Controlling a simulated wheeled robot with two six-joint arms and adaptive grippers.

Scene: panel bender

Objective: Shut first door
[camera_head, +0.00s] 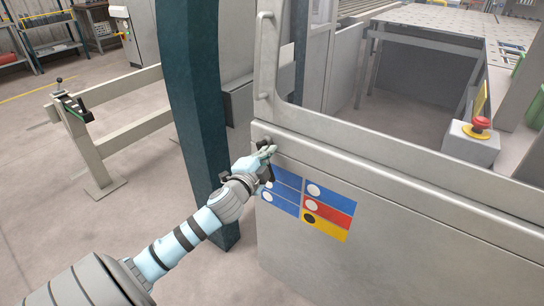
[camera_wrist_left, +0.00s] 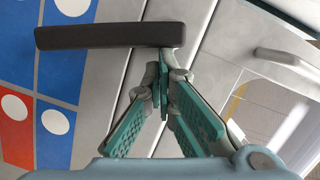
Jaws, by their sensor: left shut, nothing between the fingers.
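A grey door panel (camera_head: 390,215) with a window opening fills the right of the head view, with coloured stickers (camera_head: 320,205) on its lower face. A pale bar handle (camera_head: 265,55) stands upright on its left frame. My left gripper (camera_head: 268,153) is at the panel's left edge, just above the stickers. In the left wrist view its green-padded fingers (camera_wrist_left: 163,75) meet at the tips with nothing between them. A dark bar handle (camera_wrist_left: 100,36) lies across just beyond the fingertips; I cannot tell whether they touch it. My right gripper is not in view.
A dark teal post (camera_head: 190,100) stands close left of the door edge, behind my left arm. A beige rail fence (camera_head: 115,125) is further left. A red emergency button (camera_head: 481,123) sits on a grey box behind the panel.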

